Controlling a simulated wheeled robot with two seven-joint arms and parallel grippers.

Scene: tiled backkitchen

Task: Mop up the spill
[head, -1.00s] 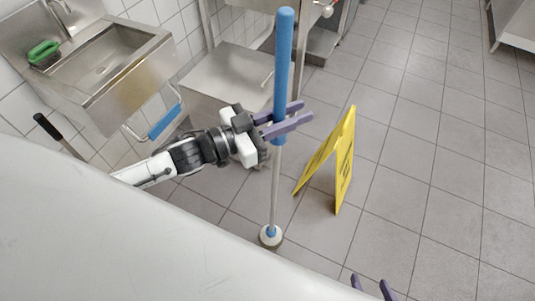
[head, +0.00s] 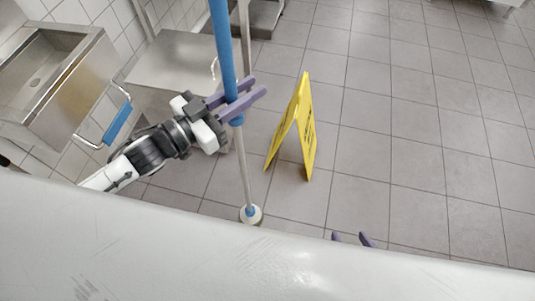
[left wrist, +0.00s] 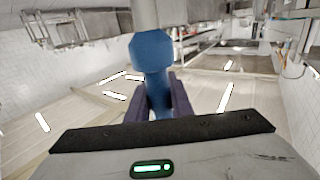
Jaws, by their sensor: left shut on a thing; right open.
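The mop (head: 244,170) has a blue grip on a grey pole and a round pale head (head: 251,214) low near my body's edge in the head view. My left gripper (head: 246,98) is shut on the mop at the lower part of its blue grip. The mop stands nearly upright, leaning slightly. The blue grip (left wrist: 152,60) also shows between the purple fingers in the left wrist view. My right gripper (head: 352,239) shows only its purple fingertips, apart and empty, at the bottom of the head view. I cannot make out a spill.
A yellow floor sign (head: 305,130) stands just right of the mop. A steel sink (head: 50,80) with a blue towel on its rail (head: 118,123) and a steel cabinet (head: 175,60) are at the left. Tiled floor (head: 420,130) is clear to the right.

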